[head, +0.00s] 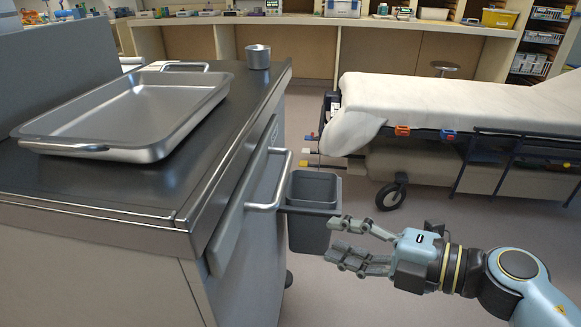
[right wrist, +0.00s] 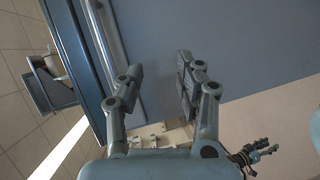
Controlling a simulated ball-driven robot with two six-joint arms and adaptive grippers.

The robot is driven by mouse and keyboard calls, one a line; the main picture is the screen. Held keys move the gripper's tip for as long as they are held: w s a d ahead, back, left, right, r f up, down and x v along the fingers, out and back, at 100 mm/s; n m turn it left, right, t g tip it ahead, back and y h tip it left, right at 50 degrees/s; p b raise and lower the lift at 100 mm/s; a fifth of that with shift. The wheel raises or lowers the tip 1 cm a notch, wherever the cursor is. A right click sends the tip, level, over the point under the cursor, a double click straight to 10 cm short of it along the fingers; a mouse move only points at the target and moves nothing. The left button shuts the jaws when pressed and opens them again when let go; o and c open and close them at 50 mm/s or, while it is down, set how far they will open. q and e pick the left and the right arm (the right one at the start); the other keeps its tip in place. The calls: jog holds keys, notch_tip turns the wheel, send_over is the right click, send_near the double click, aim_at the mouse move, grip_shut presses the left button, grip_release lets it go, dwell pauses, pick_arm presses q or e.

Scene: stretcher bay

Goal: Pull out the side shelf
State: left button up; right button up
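The side shelf (head: 232,205) is a flat grey panel hanging folded down against the side of the steel-topped cart. A pale bar handle (head: 284,170) sticks out from it. My right gripper (head: 333,238) is open and empty, right of the handle and apart from it, its fingers pointing left. In the right wrist view its two fingers (right wrist: 155,72) are spread, with a plain blue-grey surface beyond them. A pale bar (right wrist: 107,32) runs near the left finger there. My left gripper (right wrist: 265,150) shows small at the lower right of that view, fingers apart.
A metal tray (head: 130,112) and a small steel cup (head: 258,57) stand on the cart top (head: 120,185). A grey bin (head: 306,232) hangs beyond the handle. A stretcher (head: 450,103) stands at the right. Open floor (head: 420,212) lies between.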

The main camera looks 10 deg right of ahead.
aim_at(283, 172)
notch_tip(283, 172, up, 9)
jog(key=w+n+p, duration=0.2)
jog(key=n, duration=0.1)
jog(key=b+x, duration=0.1)
jog(key=x, duration=1)
jog(key=shift+s+f, duration=0.15)
jog(key=shift+f, duration=0.05)
pick_arm(q)
notch_tip(283, 172, up, 2)
jog(key=shift+w+a+r, duration=0.1)
jog(key=shift+r, duration=0.05)
pick_arm(e)
grip_shut()
